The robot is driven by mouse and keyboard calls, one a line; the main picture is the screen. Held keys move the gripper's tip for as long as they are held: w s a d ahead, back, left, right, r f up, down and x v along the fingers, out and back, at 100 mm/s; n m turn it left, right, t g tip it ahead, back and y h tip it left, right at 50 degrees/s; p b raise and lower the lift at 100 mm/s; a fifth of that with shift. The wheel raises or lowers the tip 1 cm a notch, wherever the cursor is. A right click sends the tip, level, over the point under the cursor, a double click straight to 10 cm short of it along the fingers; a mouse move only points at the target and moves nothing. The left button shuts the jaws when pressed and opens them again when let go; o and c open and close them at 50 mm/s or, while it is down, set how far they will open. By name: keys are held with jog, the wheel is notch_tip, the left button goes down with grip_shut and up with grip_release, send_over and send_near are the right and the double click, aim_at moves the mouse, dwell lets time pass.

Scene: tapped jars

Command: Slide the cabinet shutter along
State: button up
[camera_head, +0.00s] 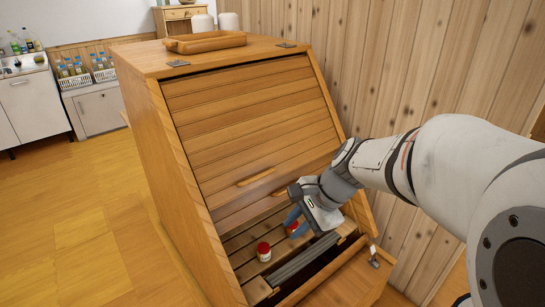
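The wooden cabinet (172,169) stands in the middle of the view with a sloping front. Its slatted shutter (245,125) covers the upper part of the front, and the lower part is open. A light wooden handle bar (256,177) sits near the shutter's lower edge. My gripper (294,222) is at the open lower part, right of and below the handle and apart from it. Its bluish fingers point down and left; whether they are open or shut is unclear.
A red-lidded jar (264,251) stands inside the opening, and another jar, partly hidden, is by my fingers. A wooden tray (205,42) lies on the cabinet top. The plank wall (400,70) is close on the right. The floor (70,225) at left is clear.

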jog(key=w+f+m+t+y+b, duration=0.2)
jog(key=w+f+m+b, duration=0.3)
jog(key=w+m, duration=0.45)
jog(key=w+f+m+t+y+b, duration=0.3)
jog(key=w+f+m, duration=0.3)
jog(key=w+m, duration=0.35)
jog(key=w+d+f+m+t+h+b, duration=0.1)
jog(key=w+d+f+m+t+b, duration=0.2)
jog(key=w+d+f+m, duration=0.35)
jog(key=w+d+f+m+t+h+b, duration=0.1)
jog(key=w+d+f+m+t+b, duration=0.25)
jog(key=w+m, duration=0.5)
jog(key=shift+m+g, duration=0.3)
jog(key=shift+g, duration=0.05)
jog(key=x, duration=0.6)
jog(key=shift+w+a+b, duration=0.1)
jog(key=shift+a+b, duration=0.2)
jog(key=shift+c, duration=0.5)
grip_shut()
